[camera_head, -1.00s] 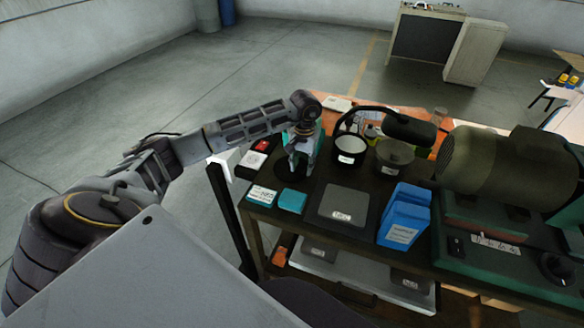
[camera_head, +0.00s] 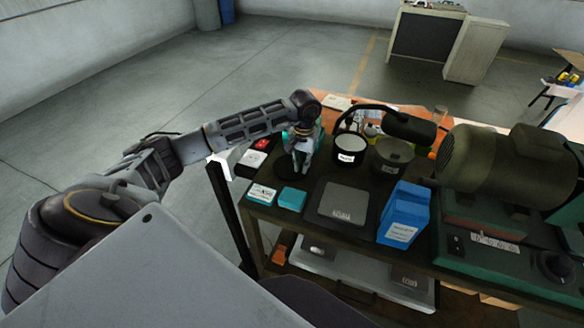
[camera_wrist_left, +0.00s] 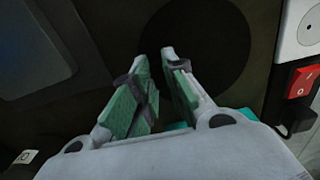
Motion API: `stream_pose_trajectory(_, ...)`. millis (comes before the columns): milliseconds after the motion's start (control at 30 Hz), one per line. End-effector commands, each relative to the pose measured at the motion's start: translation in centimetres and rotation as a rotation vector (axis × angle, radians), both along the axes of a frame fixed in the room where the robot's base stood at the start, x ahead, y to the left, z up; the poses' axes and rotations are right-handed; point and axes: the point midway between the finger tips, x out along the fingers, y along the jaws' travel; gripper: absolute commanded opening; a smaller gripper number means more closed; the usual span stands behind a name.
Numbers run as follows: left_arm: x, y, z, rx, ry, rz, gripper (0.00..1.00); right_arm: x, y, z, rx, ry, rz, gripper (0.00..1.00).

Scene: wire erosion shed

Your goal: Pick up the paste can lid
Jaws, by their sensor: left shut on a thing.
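The paste can lid is a flat black disc (camera_head: 284,170) at the left of the dark bench top, partly covered by my left gripper (camera_head: 300,172). In the left wrist view the round lid (camera_wrist_left: 216,45) lies beyond the fingertips of my left gripper (camera_wrist_left: 155,55). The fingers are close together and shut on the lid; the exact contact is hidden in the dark. I cannot tell whether the lid is clear of the bench. A dark can with a white top and a label (camera_head: 350,150) stands to the right of the gripper. My right gripper is not in view.
A teal box (camera_head: 292,199), a grey plate (camera_head: 342,203) and blue cartons (camera_head: 404,215) lie nearer. A red switch (camera_wrist_left: 300,82) is close in the wrist view.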

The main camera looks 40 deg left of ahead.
Motion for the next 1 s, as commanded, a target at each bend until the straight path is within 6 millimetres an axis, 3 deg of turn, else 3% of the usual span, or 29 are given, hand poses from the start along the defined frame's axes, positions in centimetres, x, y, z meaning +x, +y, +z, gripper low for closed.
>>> stream_pose_trajectory(467,0.1,0.0,1.1,-0.001,-0.002,0.000,0.00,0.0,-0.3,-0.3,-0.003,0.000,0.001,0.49)
stream_pose_trajectory(1000,0.1,0.0,7.6,0.000,-0.003,0.000,0.00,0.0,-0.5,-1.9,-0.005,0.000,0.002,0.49)
